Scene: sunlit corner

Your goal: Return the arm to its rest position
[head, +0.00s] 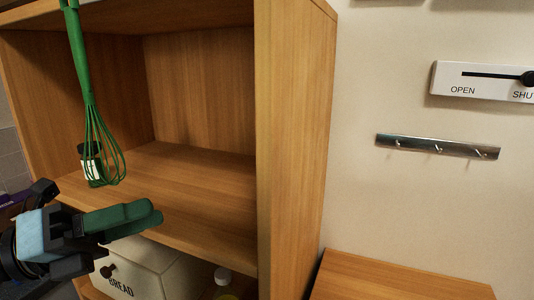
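My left gripper (140,215) reaches in from the lower left, in front of the wooden shelf unit (293,150). Its dark green fingers point right and lie one behind the other in this view, so I cannot tell whether there is a gap between them. I see nothing held in them. My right gripper is not in view.
A green whisk (82,60) hangs above my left gripper, before a dark jar with a white label. A hook rail (437,146) and OPEN/SHUT slider (480,80) are on the wall.

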